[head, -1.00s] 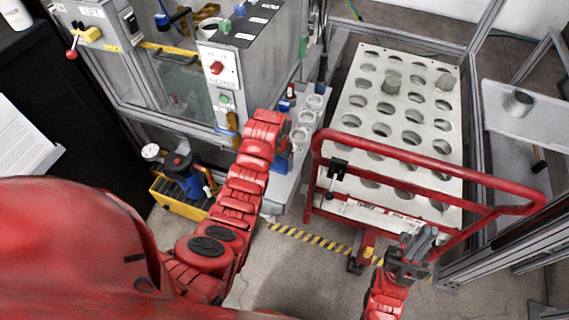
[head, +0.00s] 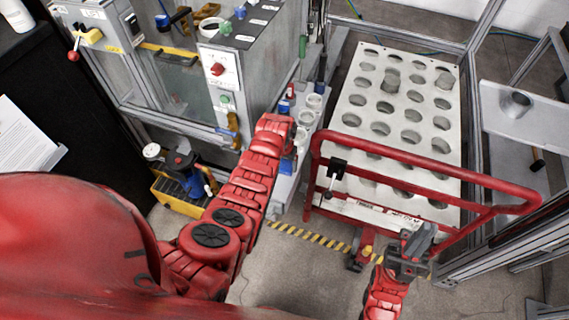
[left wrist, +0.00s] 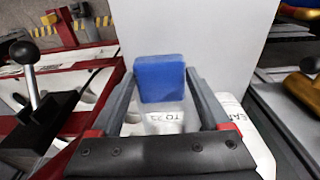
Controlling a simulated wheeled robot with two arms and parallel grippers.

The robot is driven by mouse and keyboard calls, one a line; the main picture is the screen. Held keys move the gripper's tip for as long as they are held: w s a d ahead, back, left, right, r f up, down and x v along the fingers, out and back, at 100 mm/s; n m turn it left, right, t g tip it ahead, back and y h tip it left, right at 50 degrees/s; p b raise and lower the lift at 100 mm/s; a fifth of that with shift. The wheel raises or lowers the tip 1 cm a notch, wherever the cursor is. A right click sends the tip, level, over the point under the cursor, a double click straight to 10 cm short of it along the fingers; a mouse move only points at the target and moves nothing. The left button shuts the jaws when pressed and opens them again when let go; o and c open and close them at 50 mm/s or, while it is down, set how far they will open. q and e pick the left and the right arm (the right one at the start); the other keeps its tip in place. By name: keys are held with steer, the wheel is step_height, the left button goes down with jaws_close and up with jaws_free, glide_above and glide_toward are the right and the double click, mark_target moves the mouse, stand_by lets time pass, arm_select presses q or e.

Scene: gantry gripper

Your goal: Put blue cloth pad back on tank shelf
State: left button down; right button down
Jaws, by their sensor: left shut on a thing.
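The blue cloth pad (left wrist: 160,78) is a small rounded block between the fingertips of my left gripper (left wrist: 160,92) in the left wrist view. The gripper is shut on it. A white surface with a printed label shows just below the pad; whether the pad touches it I cannot tell. In the head view my left wrist reaches the narrow grey tank shelf (head: 284,188) beside the tank (head: 180,85) and hides most of the gripper. A blue patch shows by the wrist there. My right gripper (head: 418,243) is low at the right, before the red cart; its finger gap is unclear.
White cups (head: 311,102) stand on the shelf close to my left wrist. A red cart handle (head: 430,165) and a white plate with many holes (head: 385,125) lie to the right. A yellow crate (head: 178,197) stands on the floor at left.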

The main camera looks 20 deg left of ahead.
arm_select(q)
steer(key=shift+f, duration=0.1)
jaws_free()
